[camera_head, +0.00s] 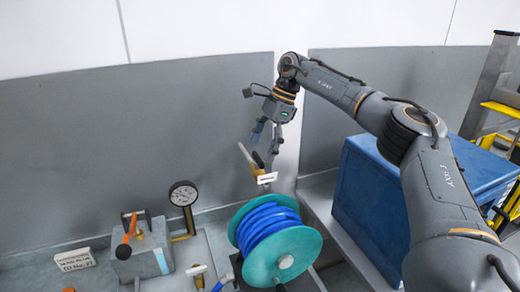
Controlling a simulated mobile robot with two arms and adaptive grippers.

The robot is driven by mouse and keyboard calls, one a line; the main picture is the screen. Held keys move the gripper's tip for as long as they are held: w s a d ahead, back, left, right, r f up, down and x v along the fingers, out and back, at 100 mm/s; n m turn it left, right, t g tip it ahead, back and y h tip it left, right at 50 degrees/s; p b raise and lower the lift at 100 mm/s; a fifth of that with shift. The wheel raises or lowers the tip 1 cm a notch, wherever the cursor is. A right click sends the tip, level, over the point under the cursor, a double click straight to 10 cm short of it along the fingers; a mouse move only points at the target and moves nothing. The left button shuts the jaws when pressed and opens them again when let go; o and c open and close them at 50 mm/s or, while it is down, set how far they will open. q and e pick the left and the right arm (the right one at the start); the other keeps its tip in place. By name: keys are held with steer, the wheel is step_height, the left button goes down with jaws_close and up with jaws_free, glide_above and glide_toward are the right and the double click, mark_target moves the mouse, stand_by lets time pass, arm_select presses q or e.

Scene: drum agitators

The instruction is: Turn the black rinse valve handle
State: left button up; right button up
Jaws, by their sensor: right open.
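A small brass valve (255,170) stands out near the grey wall panel at the middle of the head view, with a white tag (267,178) at its lower right. A short black handle (258,159) appears to sit on the valve, and a pale lever-like piece rises at its upper left. My right gripper (263,149) reaches down from above, its fingers open and spread just over the valve. The fingertips are very close to the handle; I cannot tell whether they touch it. My left gripper is not in view.
A blue hose reel with teal flanges (285,257) stands just below the valve. A pressure gauge (183,193) and a grey box with an orange handle (143,248) are to the left. A big blue chest (362,205) lies under my right arm.

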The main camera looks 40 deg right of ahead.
steer(key=shift+x, duration=0.9)
steer(key=shift+c, duration=0.2)
steer(key=c, duration=1.1)
